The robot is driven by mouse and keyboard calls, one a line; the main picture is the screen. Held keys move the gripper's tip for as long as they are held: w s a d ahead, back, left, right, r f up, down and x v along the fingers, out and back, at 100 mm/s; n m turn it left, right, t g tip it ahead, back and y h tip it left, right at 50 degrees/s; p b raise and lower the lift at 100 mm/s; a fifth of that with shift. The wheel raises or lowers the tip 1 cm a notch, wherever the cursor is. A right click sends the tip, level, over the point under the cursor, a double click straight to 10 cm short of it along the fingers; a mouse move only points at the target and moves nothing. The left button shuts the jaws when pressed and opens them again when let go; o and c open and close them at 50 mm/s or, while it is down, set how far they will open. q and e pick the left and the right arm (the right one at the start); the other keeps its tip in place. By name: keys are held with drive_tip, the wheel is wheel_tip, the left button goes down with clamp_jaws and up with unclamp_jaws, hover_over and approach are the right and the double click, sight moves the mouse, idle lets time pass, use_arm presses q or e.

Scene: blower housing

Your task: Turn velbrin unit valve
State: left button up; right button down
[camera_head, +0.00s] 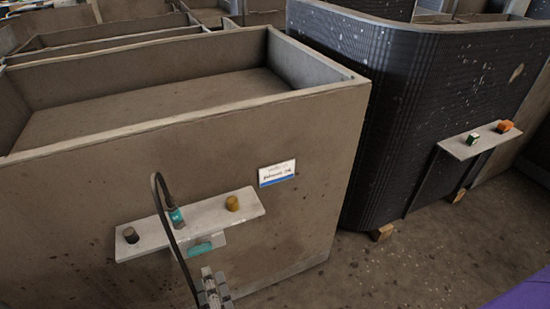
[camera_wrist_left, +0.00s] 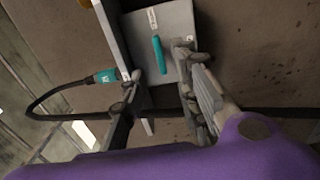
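The valve has a teal handle (camera_head: 200,248) on a pale box under a shelf (camera_head: 150,235) on the front wall of a concrete bin (camera_head: 110,175). In the left wrist view the teal handle (camera_wrist_left: 159,54) stands out from the grey plate (camera_wrist_left: 178,22), ahead of the fingers. My left gripper (camera_head: 212,277) is just below and in front of the handle in the head view. In the left wrist view the left gripper (camera_wrist_left: 157,70) has its fingers apart with nothing held between them. My right gripper does not show.
A black hose (camera_head: 172,230) runs from a teal connector (camera_head: 176,214) on the shelf, past my left gripper. A dark knob (camera_head: 130,235) and a brown knob (camera_head: 232,203) stand on the shelf. A black ribbed bin (camera_head: 400,110) stands right.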

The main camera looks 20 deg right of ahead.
use_arm(q)
drive_tip(key=shift+s, duration=1.15)
